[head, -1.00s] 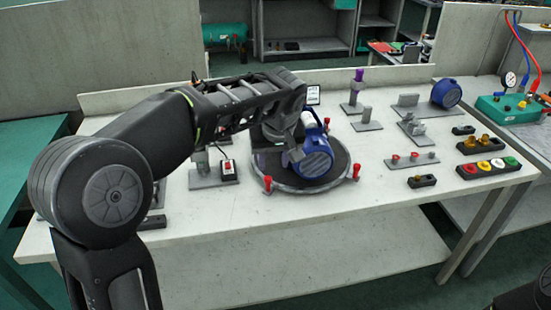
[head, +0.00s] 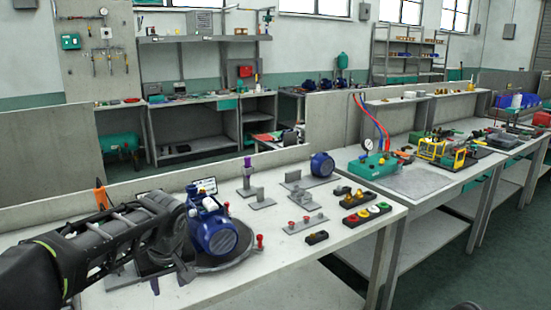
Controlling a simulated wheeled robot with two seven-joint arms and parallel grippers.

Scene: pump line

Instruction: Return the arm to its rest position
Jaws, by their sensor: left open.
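My left arm (head: 110,240) comes in from the left, low over the near table. Its gripper (head: 172,274) is open, left of the blue pump (head: 214,232) and close to it. I see nothing between the fingers, and I cannot tell whether a finger touches the pump. The pump sits on a round dark turntable (head: 235,258) with red knobs at its rim. The arm and gripper hide the table's left part and the turntable's left side. My right gripper is not in view.
Right of the pump stand grey fixtures (head: 262,200), a blue motor part (head: 322,165) and a block with coloured buttons (head: 367,214). A low panel (head: 150,195) backs the table. The table's front right surface (head: 340,245) is clear. A second bench (head: 425,182) holds a gauge unit.

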